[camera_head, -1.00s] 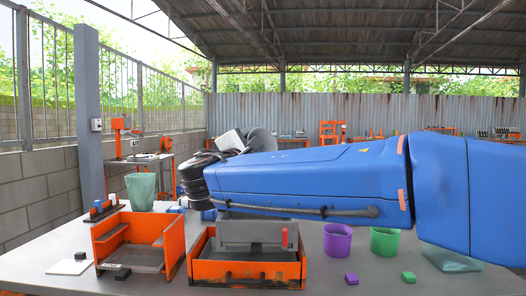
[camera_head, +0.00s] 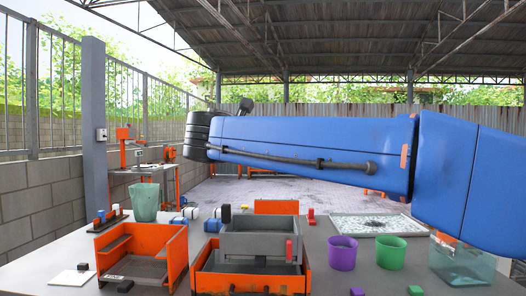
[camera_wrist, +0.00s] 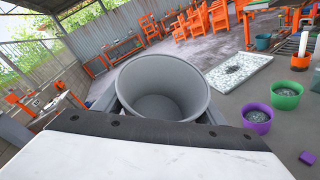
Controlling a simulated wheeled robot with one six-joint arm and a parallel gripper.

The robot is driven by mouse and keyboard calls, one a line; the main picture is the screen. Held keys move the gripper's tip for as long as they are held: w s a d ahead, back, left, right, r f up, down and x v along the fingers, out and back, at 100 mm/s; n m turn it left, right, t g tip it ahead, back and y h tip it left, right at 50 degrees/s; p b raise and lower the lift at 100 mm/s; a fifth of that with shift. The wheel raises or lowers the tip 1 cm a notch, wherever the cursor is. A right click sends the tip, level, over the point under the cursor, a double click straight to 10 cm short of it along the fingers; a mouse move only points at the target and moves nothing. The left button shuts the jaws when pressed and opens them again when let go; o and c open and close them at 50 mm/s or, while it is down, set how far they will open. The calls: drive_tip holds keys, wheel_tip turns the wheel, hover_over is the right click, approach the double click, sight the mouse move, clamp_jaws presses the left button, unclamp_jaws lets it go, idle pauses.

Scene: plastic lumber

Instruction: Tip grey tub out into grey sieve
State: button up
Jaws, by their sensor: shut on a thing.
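The grey tub (camera_wrist: 161,78) is round and wide-mouthed. In the wrist view it sits between the two fingers of my gripper (camera_wrist: 160,102), which is shut on it. I see into its mouth; whether the grey at its bottom is floor or contents I cannot tell. In the head view my blue arm hides the tub and gripper. The grey sieve (camera_head: 258,241) is a rectangular box with a red tab at its right front, sitting in an orange tray (camera_head: 250,283) on the table, below my arm. I do not make out the sieve in the wrist view.
An orange bin (camera_head: 140,255) stands left of the sieve. A translucent green cup (camera_head: 145,202) is behind it. Purple (camera_head: 342,253) and green (camera_head: 390,252) buckets stand to the right, before a speckled tray (camera_head: 372,224). Small blocks lie along the front.

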drive_tip(key=shift+w+a+r+n+g, duration=0.15)
drive_tip(key=shift+w+r+n+g, duration=0.1)
drive_tip(key=shift+n+g, duration=0.25)
drive_tip(key=shift+w+a+r+n+g, duration=0.1)
drive_tip(key=shift+r+n+g, duration=0.15)
drive_tip(key=shift+n+g, duration=0.2)
drive_tip(key=shift+w+a+r+n+g, duration=0.2)
drive_tip(key=shift+n+g, duration=0.35)
drive_tip(key=shift+n, duration=0.2)
drive_tip(key=shift+w+a+r+n+g, duration=0.1)
drive_tip(key=shift+w+r+n+g, duration=0.1)
drive_tip(key=shift+n+g, duration=0.4)
